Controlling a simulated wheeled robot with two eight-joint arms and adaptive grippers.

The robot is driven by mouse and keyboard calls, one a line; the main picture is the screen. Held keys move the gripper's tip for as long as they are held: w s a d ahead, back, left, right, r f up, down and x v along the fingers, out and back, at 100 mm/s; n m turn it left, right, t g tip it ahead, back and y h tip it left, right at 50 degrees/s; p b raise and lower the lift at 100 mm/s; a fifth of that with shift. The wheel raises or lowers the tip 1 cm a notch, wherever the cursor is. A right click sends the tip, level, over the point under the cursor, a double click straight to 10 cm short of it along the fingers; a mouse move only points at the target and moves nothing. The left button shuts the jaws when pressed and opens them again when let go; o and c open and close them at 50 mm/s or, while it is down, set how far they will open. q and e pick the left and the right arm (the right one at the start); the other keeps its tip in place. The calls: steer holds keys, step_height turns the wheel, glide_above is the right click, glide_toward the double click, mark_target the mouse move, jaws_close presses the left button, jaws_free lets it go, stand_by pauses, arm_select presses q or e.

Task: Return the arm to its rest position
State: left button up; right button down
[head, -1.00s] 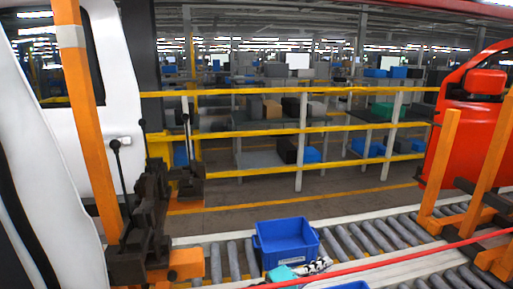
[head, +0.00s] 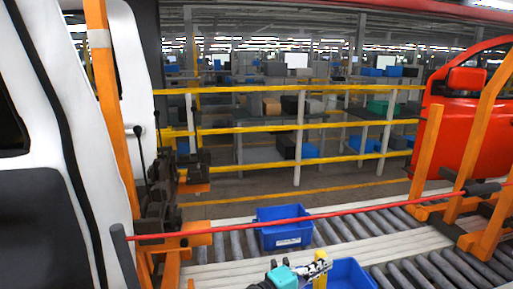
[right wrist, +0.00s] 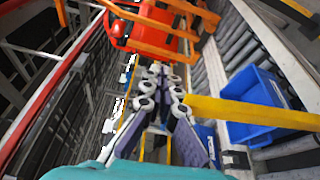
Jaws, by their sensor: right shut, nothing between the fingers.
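My right gripper (head: 322,266) shows at the bottom of the head view, at the end of a teal wrist part. Its black-and-white fingers are shut with nothing between them. In the right wrist view the closed fingers (right wrist: 160,72) point away from the camera, toward an orange frame and a red door. The fingers look clear of these. My left gripper is outside both views.
A red bar (head: 350,210) crosses in front of a roller conveyor. One blue bin (head: 287,236) sits on the rollers; another (head: 350,274) is beside my right gripper. A yellow bar (right wrist: 250,113) is close to the fingers. White doors (head: 90,110) and orange posts stand left, a red door (head: 464,125) right.

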steer(key=s+d+f+m+g+y+b, duration=0.1)
steer(key=s+d+f+y+b, duration=0.2)
steer(key=f, duration=0.4)
steer(key=s+d+f+m+g+y+b, duration=0.1)
steer(key=s+d+f+g+y+b, duration=0.1)
steer(key=s+d+f+y, duration=0.3)
arm_select(q)
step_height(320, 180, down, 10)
steer(key=b, duration=0.5)
arm_select(e)
steer(key=s+a+f+m+t+y, duration=0.1)
steer(key=s+a+f+m+y, duration=0.4)
steer(key=f, duration=0.6)
steer(key=s+a+y, duration=0.1)
steer(key=s+y, duration=0.1)
steer(key=s, duration=0.1)
steer(key=shift+a+f, duration=0.25)
steer(key=shift+a, duration=0.1)
